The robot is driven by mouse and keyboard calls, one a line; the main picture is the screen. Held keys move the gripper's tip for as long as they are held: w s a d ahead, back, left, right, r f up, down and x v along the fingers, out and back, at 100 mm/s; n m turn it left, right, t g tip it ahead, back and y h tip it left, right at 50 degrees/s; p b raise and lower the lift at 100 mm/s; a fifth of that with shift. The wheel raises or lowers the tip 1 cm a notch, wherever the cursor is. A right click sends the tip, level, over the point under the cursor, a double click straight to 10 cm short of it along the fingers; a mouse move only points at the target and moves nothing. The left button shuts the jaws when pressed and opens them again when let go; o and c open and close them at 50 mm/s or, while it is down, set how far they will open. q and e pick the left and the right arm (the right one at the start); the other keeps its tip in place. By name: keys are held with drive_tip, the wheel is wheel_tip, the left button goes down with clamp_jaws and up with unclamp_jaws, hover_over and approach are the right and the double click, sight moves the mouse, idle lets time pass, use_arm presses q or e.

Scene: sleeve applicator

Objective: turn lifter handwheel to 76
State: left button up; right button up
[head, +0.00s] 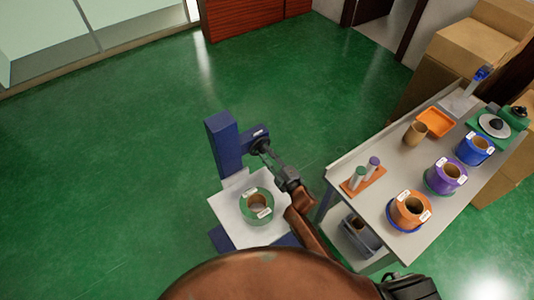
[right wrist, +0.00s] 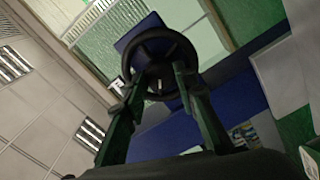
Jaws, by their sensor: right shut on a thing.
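The lifter (head: 224,143) is a blue upright column with a white platform (head: 228,222) at its foot. Its black handwheel (head: 259,146) sticks out from the column's right side. My right gripper (head: 272,160) reaches the handwheel from the lower right and is shut on it. In the right wrist view the handwheel (right wrist: 160,33) is a dark ring, with the fingers of my right gripper (right wrist: 168,73) at its lower rim. No number for the handwheel's setting can be read. My left gripper is not in view.
A grey table (head: 380,213) stands to the right, close to my right arm. It carries orange (head: 410,209), purple (head: 446,176) and blue (head: 475,149) rolls, an orange tray (head: 435,122) and small bottles (head: 357,177). Cardboard boxes (head: 470,50) stand behind. The green floor at left is clear.

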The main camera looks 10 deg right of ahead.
drive_tip(key=m+p, duration=0.6)
drive_tip(key=m, duration=0.8)
drive_tip(key=shift+m, duration=0.3)
drive_tip(key=m, duration=0.3)
drive_tip(key=shift+m+p, duration=0.3)
drive_tip(key=m, duration=0.3)
drive_tip(key=shift+f+m, duration=0.1)
drive_tip(key=shift+m, duration=0.2)
drive_tip(key=m, duration=0.3)
drive_tip(key=shift+m+b, duration=0.45)
drive_tip(key=shift+m, duration=1.55)
drive_tip(key=o, duration=1.2)
drive_tip(key=shift+c, duration=0.2)
